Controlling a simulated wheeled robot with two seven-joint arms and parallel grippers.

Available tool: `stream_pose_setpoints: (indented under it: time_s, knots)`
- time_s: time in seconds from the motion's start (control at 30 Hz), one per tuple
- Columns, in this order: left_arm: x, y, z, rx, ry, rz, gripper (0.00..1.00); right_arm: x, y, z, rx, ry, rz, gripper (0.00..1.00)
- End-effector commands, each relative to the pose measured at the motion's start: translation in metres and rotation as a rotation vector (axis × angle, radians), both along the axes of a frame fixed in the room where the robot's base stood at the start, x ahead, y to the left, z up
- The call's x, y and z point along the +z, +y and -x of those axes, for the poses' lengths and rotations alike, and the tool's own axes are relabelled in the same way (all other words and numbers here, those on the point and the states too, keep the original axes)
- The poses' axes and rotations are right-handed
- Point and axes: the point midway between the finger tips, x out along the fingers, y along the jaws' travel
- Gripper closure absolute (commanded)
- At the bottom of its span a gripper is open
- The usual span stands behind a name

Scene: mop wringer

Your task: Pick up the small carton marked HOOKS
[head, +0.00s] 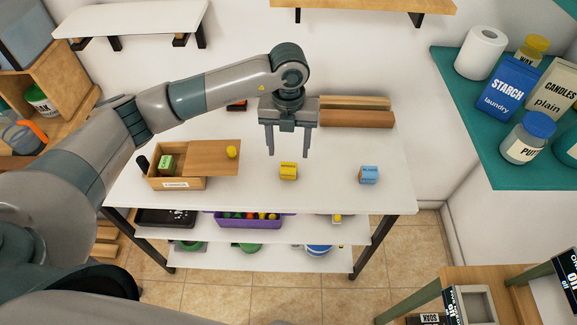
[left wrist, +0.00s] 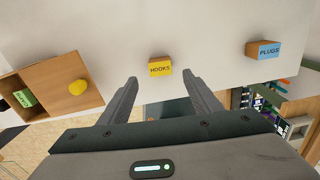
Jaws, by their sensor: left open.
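The small yellow carton marked HOOKS (head: 288,171) stands on the white table top, near its front edge. In the left wrist view the carton (left wrist: 160,68) shows its label just beyond and between my fingertips. My left gripper (head: 288,152) is open and empty, above the table with its fingers pointing down. In the left wrist view the left gripper's fingers (left wrist: 160,85) are spread apart and do not touch the carton. My right gripper is not in view.
A blue carton marked PLUGS (head: 369,174) stands to the right of HOOKS. A wooden box (head: 177,183) with a green carton and a partly slid lid (head: 213,158) bearing a yellow knob is at left. Wooden blocks (head: 357,119) lie behind. The table between the cartons is clear.

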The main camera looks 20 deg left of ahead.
Motion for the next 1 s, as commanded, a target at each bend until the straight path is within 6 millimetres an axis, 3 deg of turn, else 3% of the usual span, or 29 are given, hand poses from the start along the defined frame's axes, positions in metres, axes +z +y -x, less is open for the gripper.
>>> stream_pose_setpoints:
  time_s: [0.2,0.67,1.0]
  knots:
    - [-0.025,0.000,0.000,0.000,0.001,0.000,0.42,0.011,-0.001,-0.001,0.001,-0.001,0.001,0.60]
    - [-0.030,-0.001,0.000,-0.001,0.000,0.001,0.42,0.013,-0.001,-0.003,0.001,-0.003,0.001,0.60]
    - [-0.056,0.000,0.001,0.000,0.002,-0.001,0.42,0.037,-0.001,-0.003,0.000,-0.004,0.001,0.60]
